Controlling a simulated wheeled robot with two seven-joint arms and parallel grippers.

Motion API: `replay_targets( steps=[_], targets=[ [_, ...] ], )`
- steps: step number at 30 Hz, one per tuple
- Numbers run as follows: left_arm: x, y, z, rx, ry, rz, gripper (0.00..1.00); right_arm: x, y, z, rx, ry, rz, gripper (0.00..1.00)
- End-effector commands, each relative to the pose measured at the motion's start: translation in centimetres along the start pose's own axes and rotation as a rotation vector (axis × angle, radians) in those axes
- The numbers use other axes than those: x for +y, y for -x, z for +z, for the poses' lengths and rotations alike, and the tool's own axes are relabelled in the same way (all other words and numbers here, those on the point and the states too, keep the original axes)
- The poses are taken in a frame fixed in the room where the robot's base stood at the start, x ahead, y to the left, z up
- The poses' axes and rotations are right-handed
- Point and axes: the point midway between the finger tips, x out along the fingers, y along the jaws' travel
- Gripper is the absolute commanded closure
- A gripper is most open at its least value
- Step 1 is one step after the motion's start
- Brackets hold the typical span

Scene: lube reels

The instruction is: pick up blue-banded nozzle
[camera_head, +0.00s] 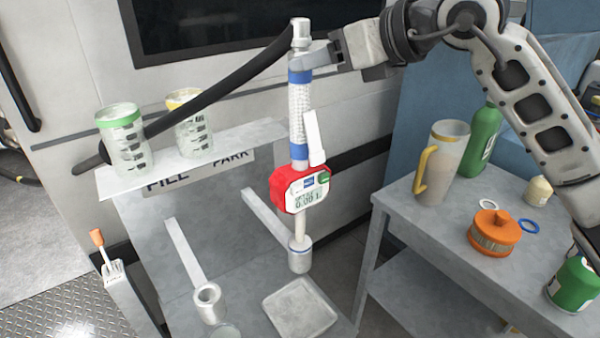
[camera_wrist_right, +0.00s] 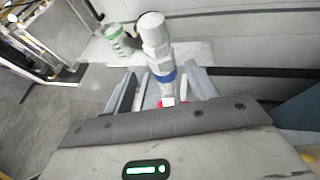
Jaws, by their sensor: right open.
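The blue-banded nozzle (camera_head: 299,110) stands upright, with a white ribbed grip between two blue bands and a red meter (camera_head: 300,189) with a digital display below. Its lower tip goes down into a grey cup (camera_head: 300,257). My right gripper (camera_head: 312,57) is at the nozzle's upper end, around the height of the top blue band. In the right wrist view, the nozzle's top and one blue band (camera_wrist_right: 165,76) show between the spread fingers (camera_wrist_right: 163,88); contact cannot be told. My left gripper is not in view.
A black hose (camera_head: 215,92) runs left from the nozzle's top. Two measuring jugs (camera_head: 124,142) stand on a white shelf (camera_head: 230,158) to the left. An empty holder cup (camera_head: 209,303) is at lower left. The right bench (camera_head: 425,235) carries a pitcher, green bottle and orange-capped filter.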

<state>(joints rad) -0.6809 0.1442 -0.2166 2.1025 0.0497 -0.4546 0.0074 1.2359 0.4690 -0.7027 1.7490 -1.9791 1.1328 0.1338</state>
Motion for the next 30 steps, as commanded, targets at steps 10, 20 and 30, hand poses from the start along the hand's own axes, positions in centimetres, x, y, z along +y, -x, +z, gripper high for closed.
replay_targets(
  steps=[10,20,30],
  targets=[
    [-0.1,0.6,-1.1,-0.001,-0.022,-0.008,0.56,-0.4,-4.1,-1.0,0.002,-0.002,0.003,0.43],
    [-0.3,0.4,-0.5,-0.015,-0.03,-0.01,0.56,-0.4,-5.4,-1.2,0.0,0.0,0.001,0.43],
    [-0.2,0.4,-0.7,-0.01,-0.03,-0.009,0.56,-0.4,-5.3,-1.2,0.0,0.0,0.001,1.0]
  ],
)
